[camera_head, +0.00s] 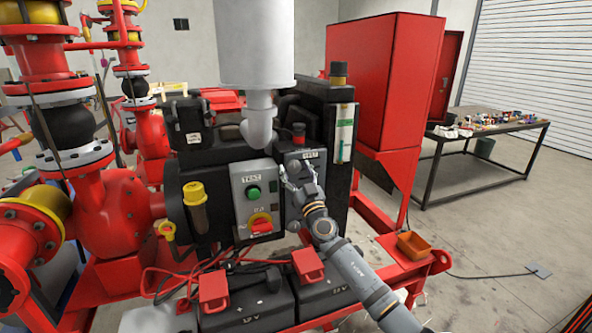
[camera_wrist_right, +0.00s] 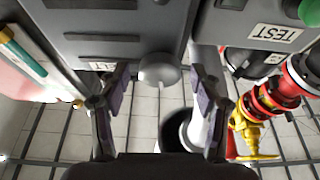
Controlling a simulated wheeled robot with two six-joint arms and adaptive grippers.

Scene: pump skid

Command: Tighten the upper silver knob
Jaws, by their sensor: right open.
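The upper silver knob (camera_wrist_right: 160,71) is a round pale cap on the face of a grey box (camera_wrist_right: 106,30), seen in the right wrist view. My right gripper (camera_head: 296,174) is open in front of this box. In the wrist view its two fingers stand on either side of the knob, with a visible gap on both sides. Whether a fingertip touches the box face cannot be told. In the head view the gripper hides the knob. A second silver piece shows only in part at the wrist view's top edge. My left gripper is not in view.
Left of the grey box is a control panel (camera_head: 240,189) with a green button (camera_head: 253,193) and a red switch (camera_head: 261,225). A white vertical pipe (camera_head: 256,45) hangs above. Batteries (camera_head: 246,302) with red cables sit below. A table (camera_head: 493,129) with small items stands far right.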

